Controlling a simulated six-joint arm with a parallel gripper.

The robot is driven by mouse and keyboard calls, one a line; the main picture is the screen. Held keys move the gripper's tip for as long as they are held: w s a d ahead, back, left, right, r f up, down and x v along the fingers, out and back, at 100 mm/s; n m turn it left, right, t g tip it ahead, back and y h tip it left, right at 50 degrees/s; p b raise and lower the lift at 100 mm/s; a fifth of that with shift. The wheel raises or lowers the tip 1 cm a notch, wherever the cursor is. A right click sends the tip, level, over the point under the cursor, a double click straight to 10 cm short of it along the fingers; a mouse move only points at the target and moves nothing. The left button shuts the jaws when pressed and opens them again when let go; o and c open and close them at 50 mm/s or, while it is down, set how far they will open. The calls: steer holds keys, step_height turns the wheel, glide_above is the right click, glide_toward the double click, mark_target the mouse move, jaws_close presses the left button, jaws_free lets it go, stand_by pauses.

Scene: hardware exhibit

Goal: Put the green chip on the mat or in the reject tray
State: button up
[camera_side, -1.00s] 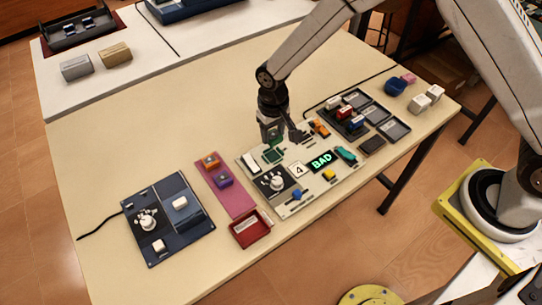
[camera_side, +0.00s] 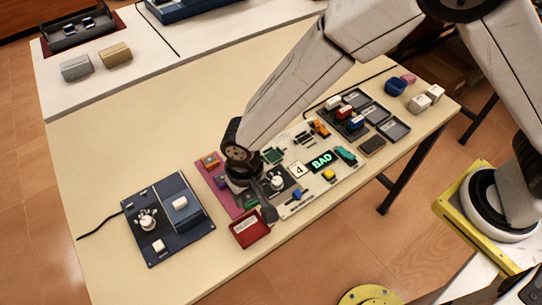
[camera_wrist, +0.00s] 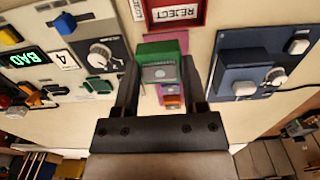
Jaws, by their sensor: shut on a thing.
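The green chip (camera_wrist: 157,64) is held between the two fingers of my gripper (camera_wrist: 163,75) in the wrist view. In the side view my gripper (camera_side: 258,206) is over the front part of the pink mat (camera_side: 217,187), close to the reject tray, and the chip is partly hidden. The mat also shows behind the chip in the wrist view (camera_wrist: 177,39). The red reject tray (camera_side: 237,236) lies just in front of the mat; its REJECT label shows in the wrist view (camera_wrist: 180,13). An orange chip (camera_side: 211,161) is on the mat, with a purple chip partly hidden by my arm.
The pale test board (camera_side: 302,199) stands right of the mat, with a dial (camera_side: 277,182) and a sign (camera_side: 321,160) reading BAD. A dark blue control panel (camera_side: 165,240) is at left. Small trays (camera_side: 394,129) are at back right.

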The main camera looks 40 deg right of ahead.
mark_target(249, 230)
steer(key=shift+s+a, duration=1.05)
steer(key=shift+s, duration=0.3)
steer(key=shift+f, duration=0.15)
steer(key=shift+f, duration=2.9)
steer(key=shift+f, duration=0.65)
steer(key=o, duration=1.1)
steer(key=shift+o, duration=0.2)
steer(key=shift+r, duration=0.2)
